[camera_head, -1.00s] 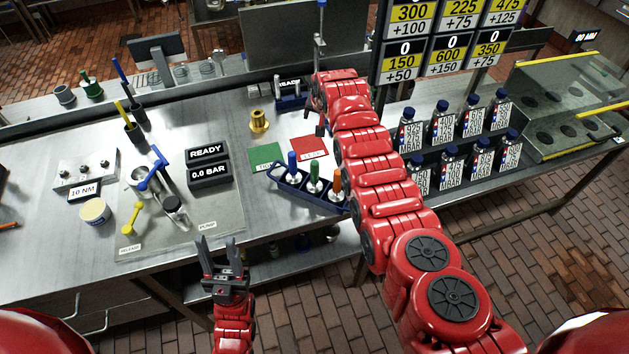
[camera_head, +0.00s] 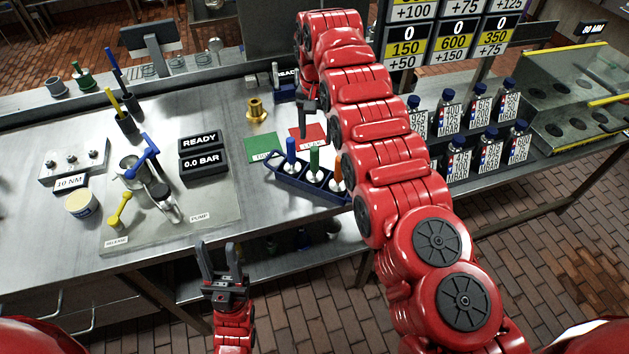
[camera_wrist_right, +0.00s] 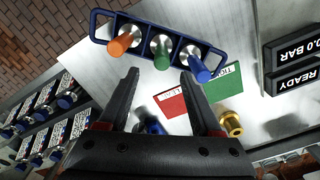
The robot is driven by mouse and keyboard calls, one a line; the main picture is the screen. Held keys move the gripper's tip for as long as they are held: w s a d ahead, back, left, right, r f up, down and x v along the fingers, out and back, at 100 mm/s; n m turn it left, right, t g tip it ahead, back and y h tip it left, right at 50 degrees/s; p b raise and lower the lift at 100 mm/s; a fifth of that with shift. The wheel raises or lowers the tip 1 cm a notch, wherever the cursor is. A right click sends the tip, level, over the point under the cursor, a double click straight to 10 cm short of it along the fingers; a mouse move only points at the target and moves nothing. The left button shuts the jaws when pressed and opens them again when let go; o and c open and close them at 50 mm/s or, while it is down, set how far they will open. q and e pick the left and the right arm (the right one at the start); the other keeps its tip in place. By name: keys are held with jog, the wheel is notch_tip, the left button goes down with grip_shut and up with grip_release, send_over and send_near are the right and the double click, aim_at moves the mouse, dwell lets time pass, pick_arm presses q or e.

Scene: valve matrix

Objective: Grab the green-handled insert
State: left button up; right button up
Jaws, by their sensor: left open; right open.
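The green-handled insert (camera_head: 314,162) stands upright in the middle slot of a blue tray (camera_head: 282,180), between a blue-handled insert (camera_head: 291,153) and an orange-handled insert (camera_head: 336,177). The green handle also shows in the right wrist view (camera_wrist_right: 161,58), in line with the gap between my fingers and beyond their tips. My right gripper (camera_head: 307,118) points down above the red mat, behind the tray; its open fingers show in the right wrist view (camera_wrist_right: 160,82), empty. My left gripper (camera_head: 217,258) is open and empty in front of the table edge.
A green mat (camera_head: 263,149) and red mat (camera_head: 305,134) lie behind the tray, with a brass fitting (camera_head: 257,109) beyond. A pump with a blue lever (camera_head: 148,155) and displays (camera_head: 203,152) stand left. Several labelled bottles (camera_head: 460,155) stand right.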

aim_at(315, 148)
notch_tip(315, 148, down, 4)
jog(key=shift+r+p, duration=0.1)
jog(key=shift+p, duration=0.6)
jog(key=shift+s+a+f+p, duration=0.15)
jog(key=shift+s+f+p, duration=0.05)
jog(key=shift+f+p, duration=0.85)
notch_tip(315, 148, down, 2)
jog(key=shift+f, duration=0.7)
grip_shut()
jog(key=shift+r, duration=0.1)
